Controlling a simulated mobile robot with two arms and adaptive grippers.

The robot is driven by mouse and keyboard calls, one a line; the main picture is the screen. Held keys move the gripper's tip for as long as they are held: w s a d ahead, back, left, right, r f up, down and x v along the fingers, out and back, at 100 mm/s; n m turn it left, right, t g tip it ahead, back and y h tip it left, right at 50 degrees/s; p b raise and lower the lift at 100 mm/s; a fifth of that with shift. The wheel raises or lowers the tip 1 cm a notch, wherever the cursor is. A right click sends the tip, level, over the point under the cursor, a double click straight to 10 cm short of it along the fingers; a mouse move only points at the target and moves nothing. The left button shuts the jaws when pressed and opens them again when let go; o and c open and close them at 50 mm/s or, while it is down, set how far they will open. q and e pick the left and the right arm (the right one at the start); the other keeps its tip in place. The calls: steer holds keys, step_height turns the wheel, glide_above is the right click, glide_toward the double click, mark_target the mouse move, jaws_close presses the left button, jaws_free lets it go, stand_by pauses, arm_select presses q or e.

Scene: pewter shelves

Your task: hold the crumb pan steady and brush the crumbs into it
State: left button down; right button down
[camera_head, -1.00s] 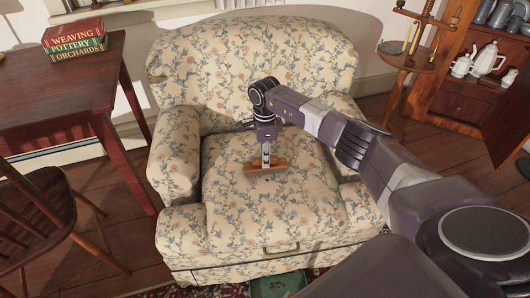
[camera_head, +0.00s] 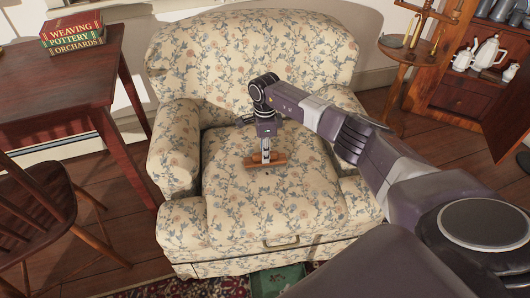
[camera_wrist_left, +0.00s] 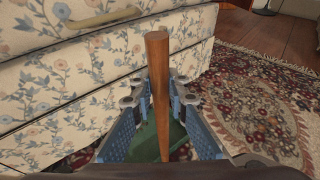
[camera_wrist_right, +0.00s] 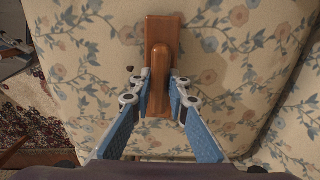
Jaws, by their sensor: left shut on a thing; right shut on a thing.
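The brush (camera_head: 279,159) has a brown wooden back and rests on or just above the armchair's seat cushion. My right gripper (camera_head: 266,150) is shut on its raised wooden grip; the brush also shows in the right wrist view (camera_wrist_right: 174,32). The green crumb pan (camera_head: 277,281) is low in front of the armchair, partly cut off by the frame edge and my arm. In the left wrist view, my left gripper (camera_wrist_left: 158,98) is shut on the pan's round wooden handle (camera_wrist_left: 158,60). A small dark speck (camera_wrist_right: 128,70) beside the brush looks like a crumb; other crumbs cannot be made out.
The floral armchair (camera_head: 255,215) has a front drawer-like panel with a handle (camera_head: 281,242). A patterned rug (camera_wrist_left: 255,95) lies before it. A table (camera_head: 60,90) with books and a wooden chair (camera_head: 35,215) stand left. A small round table (camera_head: 410,50) and open cabinet stand right.

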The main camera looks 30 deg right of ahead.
steer(key=shift+f, duration=0.15)
steer(key=shift+s+a+f, duration=0.1)
steer(key=shift+s+a, duration=0.65)
steer(key=shift+s, duration=1.05)
steer(key=shift+s+a, duration=0.8)
steer(key=shift+s, duration=0.95)
steer(key=shift+s+a+f, duration=0.1)
steer(key=shift+s+a, duration=0.65)
steer(key=shift+s, duration=1.05)
steer(key=shift+s+a+r, duration=0.1)
steer(key=shift+s+a, duration=0.3)
steer(key=shift+s, duration=0.5)
steer(key=shift+s+a+r, duration=0.1)
steer(key=shift+s+a, duration=0.3)
steer(key=shift+s, duration=0.55)
steer(key=shift+s+a+r, duration=0.1)
steer(key=shift+s+a, duration=0.3)
steer(key=shift+s, duration=0.5)
steer(key=shift+s+a+f, duration=0.1)
steer(key=shift+s+a, duration=0.35)
steer(key=shift+s, duration=0.65)
steer(key=shift+s+a+f, duration=0.1)
steer(key=shift+s+a, duration=0.4)
steer(key=shift+s, duration=0.6)
steer(key=shift+s+a+f, duration=0.1)
steer(key=shift+s+a, duration=0.35)
steer(key=shift+s, duration=0.65)
steer(key=shift+r, duration=0.1)
step_height(320, 180, up, 8)
steer(key=shift+w, duration=0.15)
